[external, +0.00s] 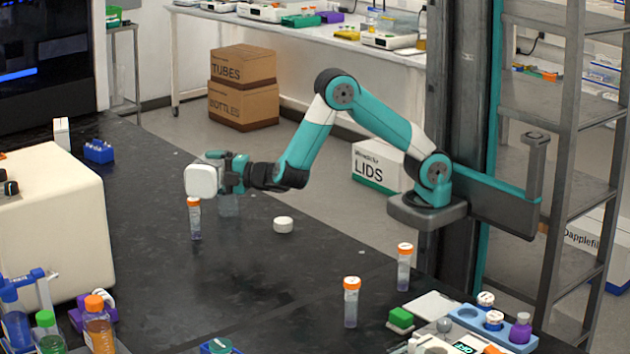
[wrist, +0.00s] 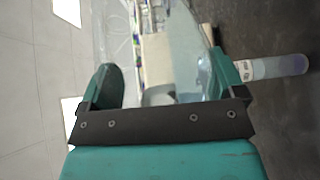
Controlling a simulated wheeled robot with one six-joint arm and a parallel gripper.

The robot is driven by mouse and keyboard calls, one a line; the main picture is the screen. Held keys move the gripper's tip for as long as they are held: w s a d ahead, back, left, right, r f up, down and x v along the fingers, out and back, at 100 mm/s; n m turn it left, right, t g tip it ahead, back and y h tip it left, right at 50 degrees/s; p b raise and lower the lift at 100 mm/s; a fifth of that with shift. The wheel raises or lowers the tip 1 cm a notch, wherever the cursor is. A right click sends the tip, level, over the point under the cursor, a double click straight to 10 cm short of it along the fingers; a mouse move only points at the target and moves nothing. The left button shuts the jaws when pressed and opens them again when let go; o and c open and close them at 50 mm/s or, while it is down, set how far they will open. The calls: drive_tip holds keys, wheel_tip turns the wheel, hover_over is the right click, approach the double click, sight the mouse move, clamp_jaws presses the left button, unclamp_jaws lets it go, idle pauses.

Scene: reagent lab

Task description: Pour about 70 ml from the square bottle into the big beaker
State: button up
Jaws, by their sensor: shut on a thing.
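My gripper (external: 230,172) is raised over the black bench and shut on the square bottle (external: 200,181), whose pale, rounded square side faces the external camera. In the wrist view the clear bottle (wrist: 165,45) fills the space between the fingers; its mouth and liquid level cannot be made out.
A white round lid (external: 283,225) lies to the right. Two more orange-capped tubes (external: 351,302) (external: 404,268) stand nearer the front. The middle of the bench is clear.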

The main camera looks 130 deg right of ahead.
drive_tip(key=shift+w+a, duration=0.3)
idle(0.5)
drive_tip(key=shift+w+a+f, duration=0.1)
drive_tip(key=shift+w+a, duration=0.05)
drive_tip(key=shift+w, duration=0.1)
drive_tip(key=shift+w+b, duration=0.15)
drive_tip(key=shift+b, duration=0.2)
drive_tip(key=shift+f+m+b, duration=0.2)
drive_tip(key=shift+m+b, duration=0.1)
drive_tip(key=shift+m, duration=0.1)
idle(1.4)
